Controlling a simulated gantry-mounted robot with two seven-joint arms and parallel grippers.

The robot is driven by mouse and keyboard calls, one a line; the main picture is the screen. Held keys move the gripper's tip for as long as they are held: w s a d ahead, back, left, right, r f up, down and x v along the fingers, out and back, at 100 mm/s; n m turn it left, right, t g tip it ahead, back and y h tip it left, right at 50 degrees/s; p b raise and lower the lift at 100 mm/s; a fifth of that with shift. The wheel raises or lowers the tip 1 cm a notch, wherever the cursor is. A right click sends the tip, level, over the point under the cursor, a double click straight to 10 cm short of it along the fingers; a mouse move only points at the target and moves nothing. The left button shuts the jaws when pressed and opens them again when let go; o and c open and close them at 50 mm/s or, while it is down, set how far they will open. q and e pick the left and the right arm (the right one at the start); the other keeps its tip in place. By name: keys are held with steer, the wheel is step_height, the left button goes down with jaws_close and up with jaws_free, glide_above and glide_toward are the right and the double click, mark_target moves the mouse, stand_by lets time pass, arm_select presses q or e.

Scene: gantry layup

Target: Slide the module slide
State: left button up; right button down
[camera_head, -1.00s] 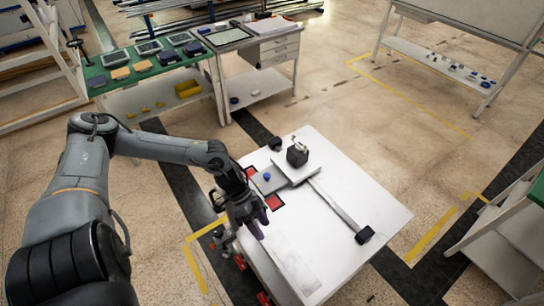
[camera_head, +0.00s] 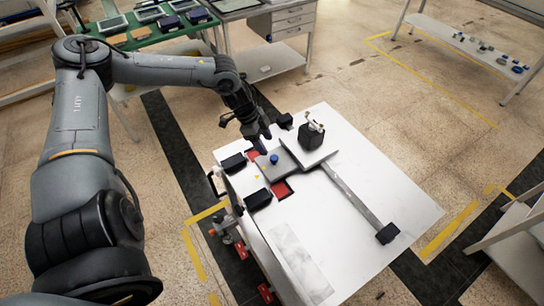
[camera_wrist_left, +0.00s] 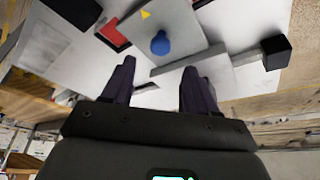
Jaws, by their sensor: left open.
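The module slide is a grey plate (camera_head: 277,166) on a white table, with a blue knob (camera_head: 274,159) on top. Beside it to the right, a light platform (camera_head: 318,154) carries a dark block (camera_head: 311,136). A straight grey rail (camera_head: 352,197) runs from there toward the lower right, to a black end block (camera_head: 388,233). My left gripper (camera_head: 264,143) is above the far left of the plate, open and empty. In the left wrist view, the blue knob (camera_wrist_left: 160,43) lies beyond and between its spread fingers (camera_wrist_left: 157,80). My right gripper is not in view.
A green bench (camera_head: 150,37) and a drawer unit (camera_head: 284,32) stand behind.

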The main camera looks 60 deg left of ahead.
mark_target(274, 157)
arm_select(q)
steer(key=x, duration=0.2)
steer(key=shift+s+d+f+b, duration=0.1)
steer(key=shift+f+b, duration=0.2)
steer(key=shift+b, duration=0.1)
steer(key=shift+w+d+f, duration=0.1)
steer(key=shift+w+f, duration=0.15)
steer(key=shift+f, duration=0.05)
steer(key=shift+b+x, duration=0.65)
steer(key=shift+x, duration=1.25)
jaws_close()
